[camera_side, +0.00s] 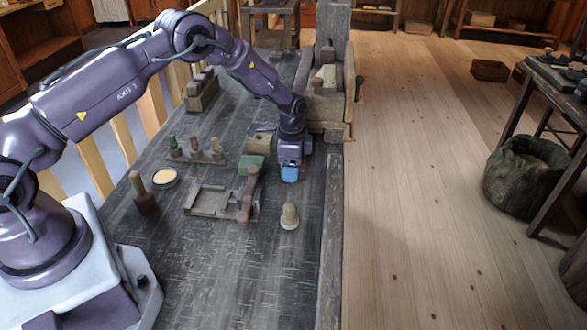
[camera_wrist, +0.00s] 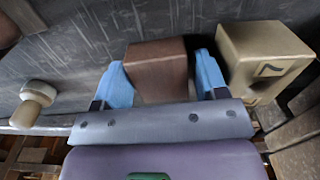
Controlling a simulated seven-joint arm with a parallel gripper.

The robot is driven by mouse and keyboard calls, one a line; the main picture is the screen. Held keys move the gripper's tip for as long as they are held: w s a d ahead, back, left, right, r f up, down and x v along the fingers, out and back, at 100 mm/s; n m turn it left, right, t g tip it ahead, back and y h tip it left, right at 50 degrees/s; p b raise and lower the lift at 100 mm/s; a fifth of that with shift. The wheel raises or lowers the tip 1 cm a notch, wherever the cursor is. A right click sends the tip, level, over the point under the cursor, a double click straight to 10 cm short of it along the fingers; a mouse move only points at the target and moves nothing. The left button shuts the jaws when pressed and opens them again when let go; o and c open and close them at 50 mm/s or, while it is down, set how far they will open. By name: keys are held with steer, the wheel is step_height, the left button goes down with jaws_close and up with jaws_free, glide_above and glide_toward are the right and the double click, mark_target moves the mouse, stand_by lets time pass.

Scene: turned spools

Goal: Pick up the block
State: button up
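My gripper (camera_side: 290,174) is low over the dark bench in the side view, its blue fingertips near the bench top. In the wrist view its two blue fingers (camera_wrist: 163,80) stand apart on either side of a brown block (camera_wrist: 157,68). A narrow gap shows between the block and the right finger; the block's left side is close to the left finger, and I cannot tell whether they touch. In the side view I cannot make out this block at the gripper.
A tan box with a dark mark (camera_wrist: 262,50) stands close beside the right finger. A pale turned spool (camera_side: 289,217) stands in front of the gripper. A wooden fixture (camera_side: 208,200), green block (camera_side: 251,164) and small dish (camera_side: 165,177) lie left. The bench front is mostly clear.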

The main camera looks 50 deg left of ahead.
steer(key=c, duration=0.6)
steer(key=shift+c, duration=0.2)
